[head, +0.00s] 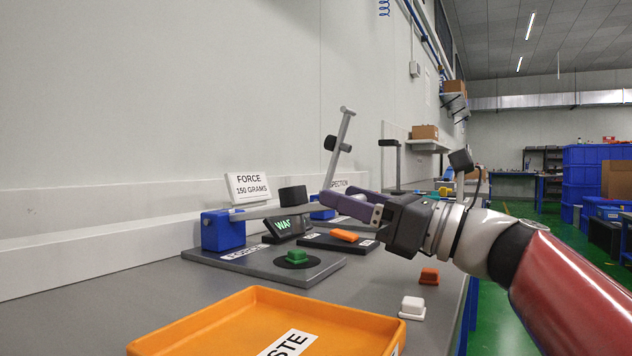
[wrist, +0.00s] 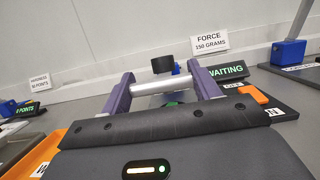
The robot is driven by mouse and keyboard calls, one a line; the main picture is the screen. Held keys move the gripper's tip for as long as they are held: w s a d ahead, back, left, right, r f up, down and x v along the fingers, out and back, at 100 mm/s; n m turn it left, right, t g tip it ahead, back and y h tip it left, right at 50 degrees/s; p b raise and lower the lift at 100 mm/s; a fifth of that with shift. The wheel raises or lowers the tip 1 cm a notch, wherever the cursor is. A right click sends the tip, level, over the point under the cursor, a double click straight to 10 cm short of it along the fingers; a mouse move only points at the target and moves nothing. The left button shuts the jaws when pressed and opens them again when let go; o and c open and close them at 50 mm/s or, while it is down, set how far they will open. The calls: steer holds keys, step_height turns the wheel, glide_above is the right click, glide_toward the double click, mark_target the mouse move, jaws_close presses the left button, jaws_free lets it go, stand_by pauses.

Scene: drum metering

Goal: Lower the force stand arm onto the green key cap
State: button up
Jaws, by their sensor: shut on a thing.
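The force stand has a blue post (head: 222,231) on a grey base plate (head: 318,274). Its grey arm (head: 258,212) reaches right from the post, close to level, and carries a black round weight (head: 292,195). The weight also shows in the wrist view (wrist: 162,64). The green key cap (head: 296,256) sits on a black disc on the plate, below the arm, with a visible gap between them. My gripper (head: 330,197) has purple fingers shut on the arm's end; in the wrist view they hold its pale crossbar (wrist: 165,87). The key cap is mostly hidden there.
A sign (head: 248,187) reads FORCE 150 GRAMS. A display (wrist: 228,71) reads WAITING. An orange tray (head: 178,335) lies in front. A black pad with an orange cap (head: 343,236), loose orange and white caps, and another stand with a raised arm (head: 342,140) are nearby.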

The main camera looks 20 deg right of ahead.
steer(key=shift+s+d+f, duration=0.1)
steer(key=shift+s+f, duration=0.05)
steer(key=shift+f, duration=0.8)
steer(key=o, duration=1.4)
steer(key=shift+v, duration=3.9)
